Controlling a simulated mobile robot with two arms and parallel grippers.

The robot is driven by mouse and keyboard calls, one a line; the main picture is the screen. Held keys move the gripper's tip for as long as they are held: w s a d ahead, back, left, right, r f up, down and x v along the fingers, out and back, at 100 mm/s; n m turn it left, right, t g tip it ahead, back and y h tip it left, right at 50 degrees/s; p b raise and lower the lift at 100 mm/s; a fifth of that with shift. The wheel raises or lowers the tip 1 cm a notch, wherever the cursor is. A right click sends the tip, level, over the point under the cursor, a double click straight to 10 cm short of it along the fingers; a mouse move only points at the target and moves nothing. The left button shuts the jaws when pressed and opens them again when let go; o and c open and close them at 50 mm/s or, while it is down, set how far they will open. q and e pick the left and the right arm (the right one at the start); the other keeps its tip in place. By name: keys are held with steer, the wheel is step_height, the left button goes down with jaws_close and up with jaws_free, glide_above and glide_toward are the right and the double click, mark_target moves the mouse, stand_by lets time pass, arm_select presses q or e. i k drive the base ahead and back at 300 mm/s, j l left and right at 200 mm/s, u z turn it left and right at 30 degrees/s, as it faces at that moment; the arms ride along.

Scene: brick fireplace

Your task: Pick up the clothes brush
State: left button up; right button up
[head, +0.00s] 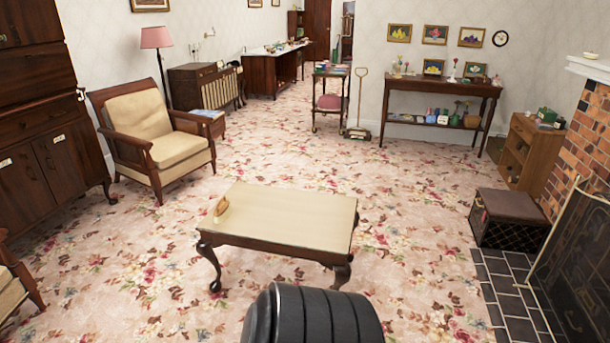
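A small brown wooden object (220,207), which looks like the clothes brush, lies at the left end of the low coffee table (285,215). Its bristles are too small to make out. The table has a pale cream top and dark curved legs, and it stands in front of me. The rest of its top is bare. Neither of my grippers shows in the head view.
A cream armchair (158,138) stands behind the table on the left. A dark upholstered box (508,217) and a fire screen (580,262) stand at the right by the brick fireplace (578,150). Floral carpet (420,215) is clear between the table and the box.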

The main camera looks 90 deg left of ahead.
mark_target(223, 208)
steer(key=u, duration=6.5)
steer(key=k+l+u, duration=0.1)
steer(key=k+l, duration=0.15)
steer(key=k, duration=0.2)
steer(key=k+l+u, duration=0.1)
steer(key=k, duration=0.35)
steer(key=k+l+u, duration=0.1)
steer(key=k+l, duration=0.15)
steer(key=k, duration=0.2)
